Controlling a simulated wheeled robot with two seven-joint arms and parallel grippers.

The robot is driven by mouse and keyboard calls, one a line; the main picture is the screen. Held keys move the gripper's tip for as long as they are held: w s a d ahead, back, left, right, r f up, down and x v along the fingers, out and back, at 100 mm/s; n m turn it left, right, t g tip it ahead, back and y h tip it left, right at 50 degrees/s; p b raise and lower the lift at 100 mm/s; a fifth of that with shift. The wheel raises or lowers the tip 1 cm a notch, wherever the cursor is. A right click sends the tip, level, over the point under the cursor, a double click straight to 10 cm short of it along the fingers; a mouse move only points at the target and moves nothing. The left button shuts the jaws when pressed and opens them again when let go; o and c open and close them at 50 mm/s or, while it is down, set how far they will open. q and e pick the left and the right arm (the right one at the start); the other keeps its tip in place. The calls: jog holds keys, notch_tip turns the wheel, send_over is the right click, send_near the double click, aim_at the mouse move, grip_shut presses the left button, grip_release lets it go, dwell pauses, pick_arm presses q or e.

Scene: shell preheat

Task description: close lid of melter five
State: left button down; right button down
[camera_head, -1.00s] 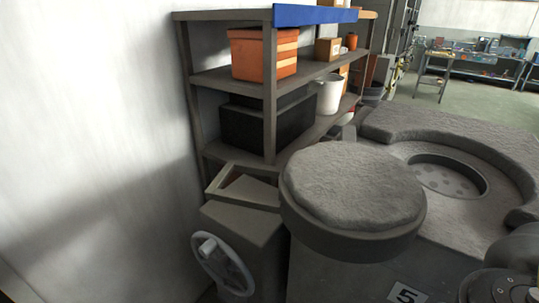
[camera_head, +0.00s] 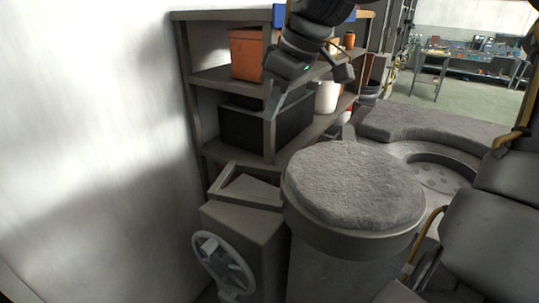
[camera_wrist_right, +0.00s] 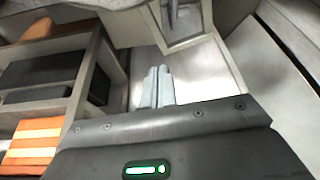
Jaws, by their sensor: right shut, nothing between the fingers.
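The lid of melter five (camera_head: 355,185) is a thick round disc with a rough grey top. It lies swung out to the left of the melter's round opening (camera_head: 438,174), which is uncovered and partly hidden by my right arm. My right gripper (camera_head: 276,106) is shut and empty. It is in front of the shelf, above and left of the lid, apart from it in the picture. In the right wrist view its two fingers (camera_wrist_right: 157,87) lie together with nothing between them. My left gripper is not in view.
A shelf (camera_head: 270,130) with an orange box (camera_head: 246,55), a black box (camera_head: 240,125) and a white container (camera_head: 327,97) stands behind. A grey housing with a handwheel (camera_head: 222,265) stands left of the lid. A white wall borders the left.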

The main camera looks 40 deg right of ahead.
jog(key=f, duration=0.1)
jog(key=p, duration=0.4)
send_near(269, 170)
jog(key=shift+g, duration=0.3)
jog(key=w+f, duration=0.1)
jog(key=w+a+f, duration=0.1)
jog(key=w+f, duration=0.1)
jog(key=w+a+f, duration=0.1)
jog(key=w+f, duration=0.1)
jog(key=s+p, duration=0.1)
jog(key=s+d+p, duration=0.1)
jog(key=s, duration=0.1)
jog(key=shift+r, duration=0.15)
jog(key=shift+s+d, duration=0.25)
jog(key=shift+s, duration=0.15)
jog(key=shift+w, duration=0.1)
